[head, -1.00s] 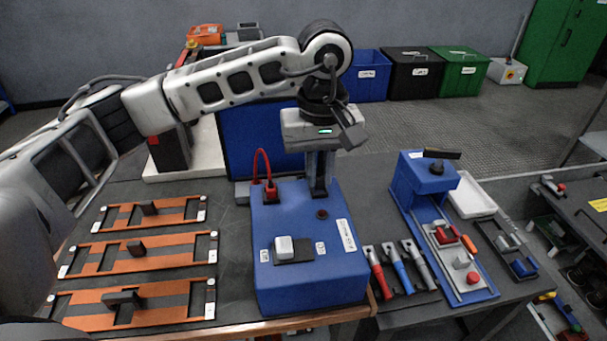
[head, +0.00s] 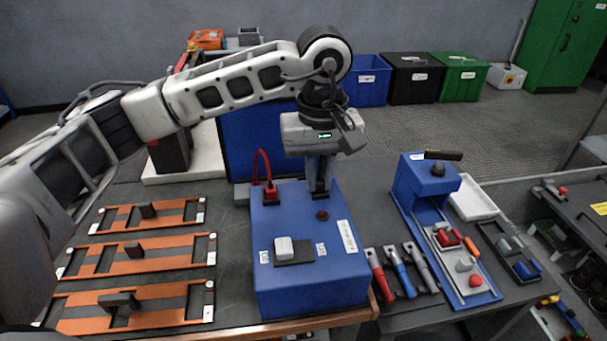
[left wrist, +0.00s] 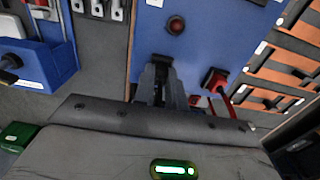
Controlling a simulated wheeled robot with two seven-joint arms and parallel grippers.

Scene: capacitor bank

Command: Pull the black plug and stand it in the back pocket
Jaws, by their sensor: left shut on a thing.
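My left gripper (head: 320,192) points down at the back right of the blue box (head: 310,280), behind the dark red button (head: 322,215). It is shut on the black plug, which is mostly hidden by the fingers. The left wrist view shows the gripper's fingers (left wrist: 157,82) close together at the edge of the blue box (left wrist: 205,35). I cannot tell whether the plug is still seated. A red plug (head: 270,192) with a looped red cable stands to its left. I cannot make out the back pocket for certain. My right gripper is not in view.
A white switch (head: 284,247) sits on the box's front. Several orange racks (head: 140,255) with dark blocks lie to the left. Red, blue and grey handled tools (head: 398,270) and a blue fixture (head: 425,180) stand to the right. A blue panel (head: 255,140) rises behind.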

